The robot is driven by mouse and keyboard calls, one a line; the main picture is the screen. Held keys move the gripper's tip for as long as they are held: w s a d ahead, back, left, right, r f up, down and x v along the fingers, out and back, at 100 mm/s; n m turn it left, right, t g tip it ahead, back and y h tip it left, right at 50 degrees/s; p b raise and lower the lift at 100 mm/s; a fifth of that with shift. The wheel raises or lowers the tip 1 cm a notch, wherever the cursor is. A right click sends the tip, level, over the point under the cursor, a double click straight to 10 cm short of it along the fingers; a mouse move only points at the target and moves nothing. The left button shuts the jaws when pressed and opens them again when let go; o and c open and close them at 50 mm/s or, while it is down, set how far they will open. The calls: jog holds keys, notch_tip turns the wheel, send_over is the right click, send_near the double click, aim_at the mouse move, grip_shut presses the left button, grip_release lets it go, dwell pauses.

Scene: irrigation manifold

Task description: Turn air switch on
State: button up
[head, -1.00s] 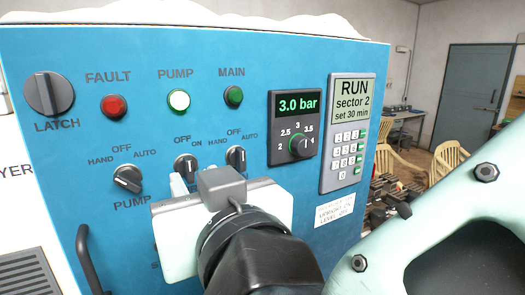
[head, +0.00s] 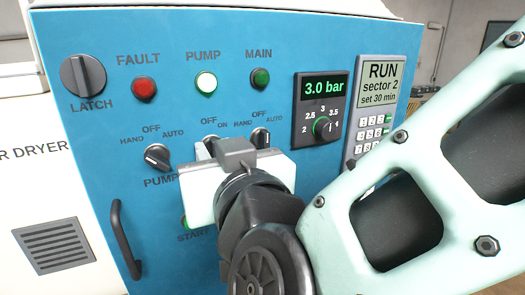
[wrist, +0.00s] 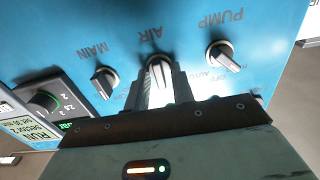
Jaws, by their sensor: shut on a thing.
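The air switch (wrist: 158,68) is a dark rotary knob with a pale face on the blue panel (wrist: 195,15), under the upside-down AIR label in the wrist view. My gripper (wrist: 160,82) is shut on this knob, with one finger on each side. In the head view the air switch (head: 210,141) shows only its top, below the OFF and ON marks. My gripper (head: 204,152) hides the rest of it. The knob's exact pointing direction is hard to tell.
The pump switch (head: 157,157) is left of the air switch and the main switch (head: 261,138) is close on its right. A handle (head: 124,240) sticks out at lower left. The pressure dial (head: 323,127) and keypad (head: 374,133) are at right.

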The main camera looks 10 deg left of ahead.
jog(key=shift+f+m+b, duration=0.15)
jog(key=shift+m+b, duration=0.15)
jog(key=shift+b, duration=0.3)
jog(key=m+b, duration=0.8)
jog(key=b, duration=0.3)
jog(key=shift+w+d+b, duration=0.1)
jog(key=shift+d+b, duration=0.05)
jog(key=shift+b, duration=0.25)
jog(key=o, duration=0.6)
jog(key=shift+o, duration=0.2)
